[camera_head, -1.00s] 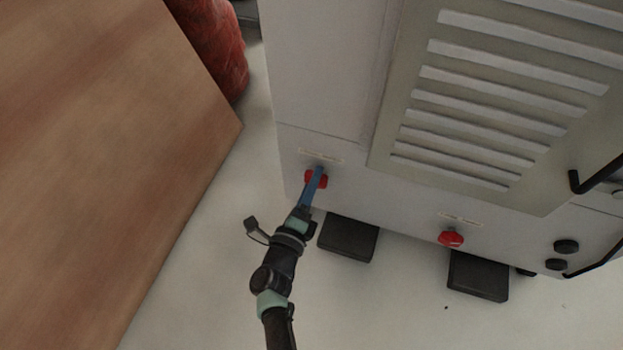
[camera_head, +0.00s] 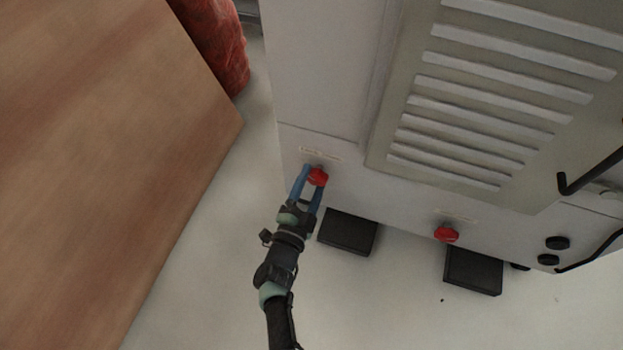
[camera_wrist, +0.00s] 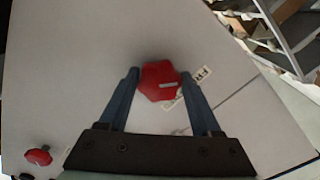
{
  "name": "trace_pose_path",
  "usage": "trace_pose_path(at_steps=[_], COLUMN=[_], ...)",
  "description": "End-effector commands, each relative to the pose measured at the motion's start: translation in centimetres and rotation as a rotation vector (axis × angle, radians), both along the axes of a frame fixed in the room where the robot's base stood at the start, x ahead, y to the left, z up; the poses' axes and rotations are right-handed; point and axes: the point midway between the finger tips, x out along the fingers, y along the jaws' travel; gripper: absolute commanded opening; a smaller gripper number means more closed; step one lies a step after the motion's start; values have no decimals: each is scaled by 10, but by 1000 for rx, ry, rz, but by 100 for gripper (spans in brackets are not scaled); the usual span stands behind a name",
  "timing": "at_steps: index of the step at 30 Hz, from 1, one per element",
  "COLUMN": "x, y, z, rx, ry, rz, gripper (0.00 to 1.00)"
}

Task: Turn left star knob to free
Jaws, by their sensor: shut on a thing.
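The left star knob (camera_head: 318,177) is red and sits low on the front of the grey machine, below a small pale label. In the wrist view the knob (camera_wrist: 160,82) is between the two blue fingers, with a pale line on its face. My gripper (camera_head: 311,180) is shut on this knob, one finger on each side. In the wrist view my gripper (camera_wrist: 157,88) appears rolled relative to the machine front. A second red knob (camera_head: 446,235) is farther right on the machine, apart from my gripper; it also shows in the wrist view (camera_wrist: 39,156).
A brown wooden surface (camera_head: 90,170) fills the left. A red cylinder (camera_head: 222,45) stands behind it. Black feet (camera_head: 347,231) lie under the machine (camera_head: 320,80). Black handles (camera_head: 590,172) and black knobs (camera_head: 557,243) are at the right. Pale floor is clear in front.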

Motion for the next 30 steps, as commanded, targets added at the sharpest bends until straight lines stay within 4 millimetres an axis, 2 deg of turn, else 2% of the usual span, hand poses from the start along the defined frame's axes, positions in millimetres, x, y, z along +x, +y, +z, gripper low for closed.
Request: trace_pose_path(at_steps=[12, 28, 29, 30], x=[-1, -1, -1, -1], y=[-1, -1, -1, -1], z=[-1, -1, -1, -1], rx=[-174, -199, -199, -198], ry=[57, 65, 65, 64], rz=[0, 0, 0, 0], gripper=[10, 10, 67, 74])
